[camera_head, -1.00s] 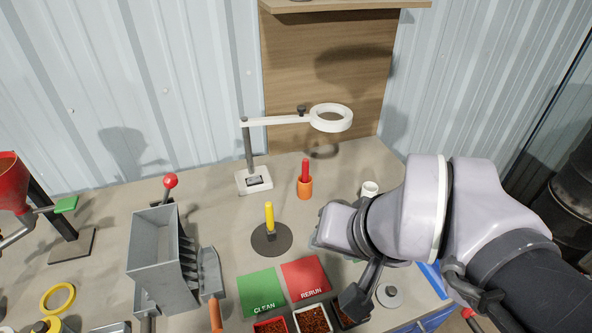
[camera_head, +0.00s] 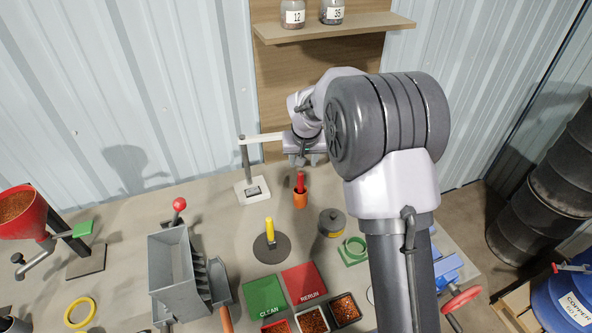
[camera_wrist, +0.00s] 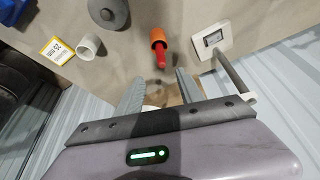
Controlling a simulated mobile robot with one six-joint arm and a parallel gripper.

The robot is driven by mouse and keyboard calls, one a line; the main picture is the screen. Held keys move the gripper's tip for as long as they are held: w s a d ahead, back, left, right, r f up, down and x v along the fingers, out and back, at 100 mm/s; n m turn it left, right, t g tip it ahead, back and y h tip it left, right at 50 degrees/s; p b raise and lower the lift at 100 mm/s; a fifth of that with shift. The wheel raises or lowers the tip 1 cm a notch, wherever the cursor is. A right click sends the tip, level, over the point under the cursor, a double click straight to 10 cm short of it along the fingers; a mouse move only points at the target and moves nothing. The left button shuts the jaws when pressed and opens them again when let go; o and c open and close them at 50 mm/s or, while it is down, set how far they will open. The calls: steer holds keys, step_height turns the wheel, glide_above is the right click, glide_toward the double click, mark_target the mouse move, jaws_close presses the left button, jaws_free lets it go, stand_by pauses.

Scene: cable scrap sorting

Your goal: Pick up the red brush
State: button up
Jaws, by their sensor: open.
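My gripper (camera_head: 303,161) is open and empty, pointing down above the brush in the head view. In the wrist view my gripper (camera_wrist: 158,85) has a finger on either side, apart from the brush.
A yellow-handled tool (camera_head: 269,231) stands on a dark disc nearer the front. A lidded tin (camera_head: 332,222) is to the right. A white cup (camera_wrist: 90,46) shows in the wrist view. The shelf (camera_head: 335,27) holds jars.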

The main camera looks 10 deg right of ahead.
mark_target(301, 179)
steer(key=b+x, duration=0.1)
steer(key=x, duration=0.7)
steer(key=b+x, duration=0.1)
steer(key=x, duration=0.7)
steer(key=shift+s+a+f, duration=0.1)
steer(key=shift+a+f, duration=0.1)
steer(key=shift+f, duration=0.15)
steer(key=shift+r, duration=0.1)
steer(key=shift+s, duration=0.1)
steer(key=shift+c, duration=0.5)
jaws_close()
